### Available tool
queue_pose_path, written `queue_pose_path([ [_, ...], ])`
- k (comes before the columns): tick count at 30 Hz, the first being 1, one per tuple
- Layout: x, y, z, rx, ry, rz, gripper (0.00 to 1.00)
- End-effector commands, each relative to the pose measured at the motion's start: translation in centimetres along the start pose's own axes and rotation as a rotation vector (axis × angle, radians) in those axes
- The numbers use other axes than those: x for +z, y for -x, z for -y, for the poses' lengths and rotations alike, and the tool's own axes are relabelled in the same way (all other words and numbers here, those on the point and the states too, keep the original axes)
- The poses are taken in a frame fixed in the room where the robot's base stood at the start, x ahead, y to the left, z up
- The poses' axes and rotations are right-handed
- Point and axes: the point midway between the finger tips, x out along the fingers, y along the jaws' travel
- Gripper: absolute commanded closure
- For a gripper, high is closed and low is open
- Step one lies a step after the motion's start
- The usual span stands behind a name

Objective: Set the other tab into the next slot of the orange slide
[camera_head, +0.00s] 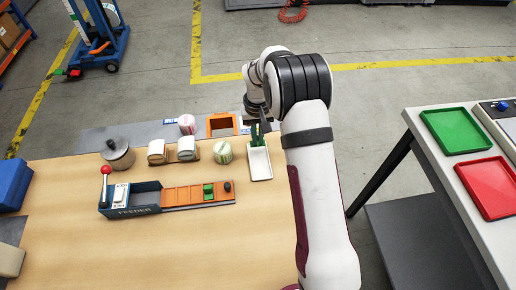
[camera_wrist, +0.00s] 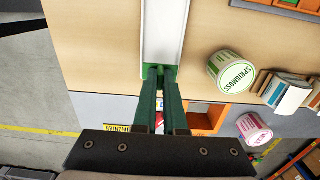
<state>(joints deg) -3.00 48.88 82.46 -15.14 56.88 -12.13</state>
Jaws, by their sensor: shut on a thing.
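The orange slide (camera_head: 180,195) lies on the wooden table and runs right from the dark feeder box (camera_head: 147,198). One green tab (camera_head: 208,191) sits in it near its right end, by a dark knob (camera_head: 227,186). My gripper (camera_head: 257,142) is at the far end of a narrow white tray (camera_head: 262,171), to the right of and beyond the slide. In the wrist view my gripper (camera_wrist: 160,76) has its green fingers shut on a small green tab (camera_wrist: 153,71) at the end of the white tray (camera_wrist: 165,30). The fingers hide most of this tab, and I cannot tell whether it touches the tray.
A green-labelled roll (camera_head: 223,152) stands left of the tray. An orange open frame (camera_head: 221,125) and a pink roll (camera_head: 187,124) stand behind it. A red-knobbed lever (camera_head: 105,172) rises at the feeder's left end. The table's front is clear.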

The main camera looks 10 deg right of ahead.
Motion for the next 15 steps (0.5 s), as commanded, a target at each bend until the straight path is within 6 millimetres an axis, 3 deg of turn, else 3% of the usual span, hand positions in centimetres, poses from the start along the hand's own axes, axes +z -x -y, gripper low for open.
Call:
queue_pose_path([
  [6, 0.0, 1.8, 0.0, 0.001, 0.001, -0.001, 1.0],
  [15, 0.0, 2.0, 0.0, 0.0, 0.002, 0.0, 1.0],
])
